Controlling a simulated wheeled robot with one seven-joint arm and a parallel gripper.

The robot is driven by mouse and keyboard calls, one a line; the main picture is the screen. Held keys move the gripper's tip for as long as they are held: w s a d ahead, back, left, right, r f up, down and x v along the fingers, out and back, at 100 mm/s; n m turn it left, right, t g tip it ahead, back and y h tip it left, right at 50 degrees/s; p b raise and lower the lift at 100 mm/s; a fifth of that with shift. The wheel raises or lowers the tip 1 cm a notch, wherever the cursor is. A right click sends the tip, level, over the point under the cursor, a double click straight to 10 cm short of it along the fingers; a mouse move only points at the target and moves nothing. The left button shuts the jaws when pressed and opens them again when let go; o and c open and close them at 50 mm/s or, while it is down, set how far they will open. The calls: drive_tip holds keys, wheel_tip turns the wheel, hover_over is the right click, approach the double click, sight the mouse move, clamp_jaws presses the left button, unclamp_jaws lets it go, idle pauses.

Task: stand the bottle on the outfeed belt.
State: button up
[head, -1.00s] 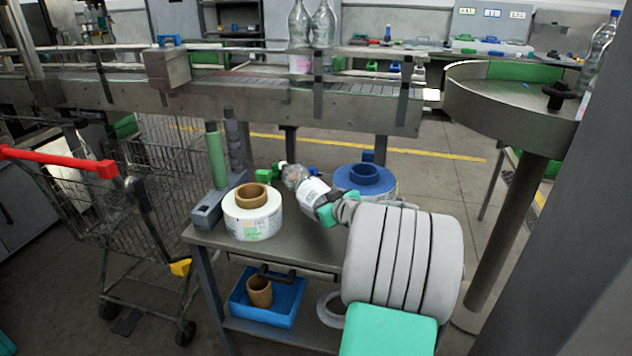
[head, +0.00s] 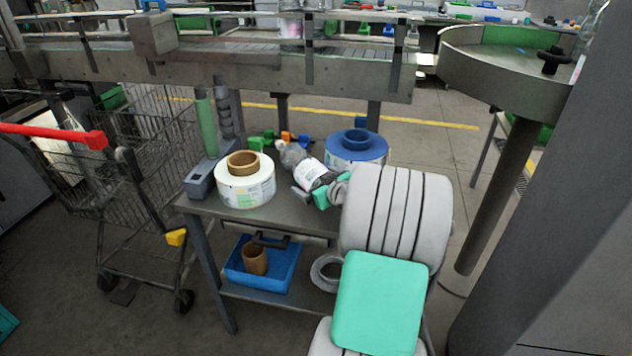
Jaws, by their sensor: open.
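The bottle (head: 307,171) is clear with a white label. In the head view it lies tilted over the top of the cart, between the white label reel and the blue reel, its neck pointing away to the upper left. I cannot tell whether it touches the cart top. My gripper (head: 308,191) is at the near end of the bottle with its fingers apart; my arm partly hides that end. The slatted conveyor belt (head: 372,49), which looks like the outfeed belt, runs across the back above the cart, with rails along it.
The cart (head: 290,214) carries a white label reel (head: 245,184), a blue reel (head: 357,150) and a green cylinder (head: 206,124). Small coloured pieces lie behind the bottle. A round table (head: 500,75) stands right of the belt. A wire trolley (head: 140,200) stands left.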

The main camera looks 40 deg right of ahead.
drive_tip(key=shift+s, duration=0.1)
drive_tip(key=v, duration=1.2)
drive_tip(key=shift+r, duration=0.1)
